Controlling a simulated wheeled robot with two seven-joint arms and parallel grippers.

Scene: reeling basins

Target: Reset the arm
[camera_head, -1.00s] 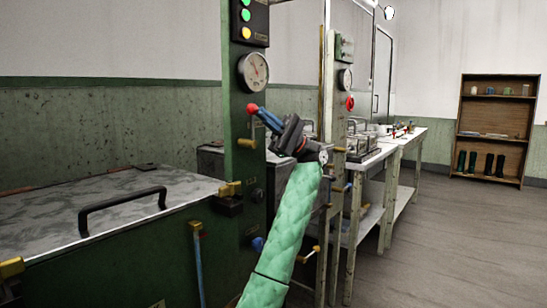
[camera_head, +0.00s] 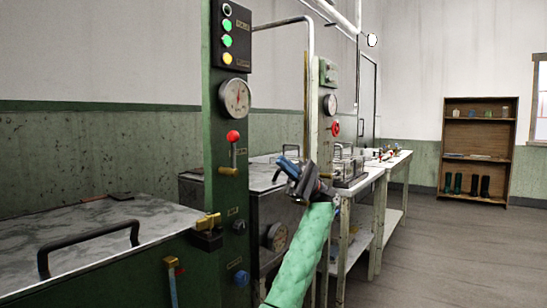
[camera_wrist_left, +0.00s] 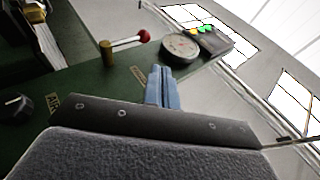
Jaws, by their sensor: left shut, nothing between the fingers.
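My left gripper (camera_head: 287,165) has blue fingers and a dark body at the end of my green-sleeved arm. It is in the air to the right of the green control post (camera_head: 226,140), apart from the red-knobbed lever (camera_head: 233,138). Its blue fingers (camera_wrist_left: 163,88) are together and empty in the left wrist view. The lever also shows in the left wrist view (camera_wrist_left: 128,41), beyond the fingers to the left, with the round gauge (camera_wrist_left: 181,46) to the right of it. My right gripper is not in view.
A green basin with a marbled lid (camera_head: 75,235) and black handle stands at the front left. A second basin (camera_head: 265,205) is partly behind the post and my gripper. White tables (camera_head: 384,172) run back along the wall. The floor (camera_head: 440,250) at right is clear.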

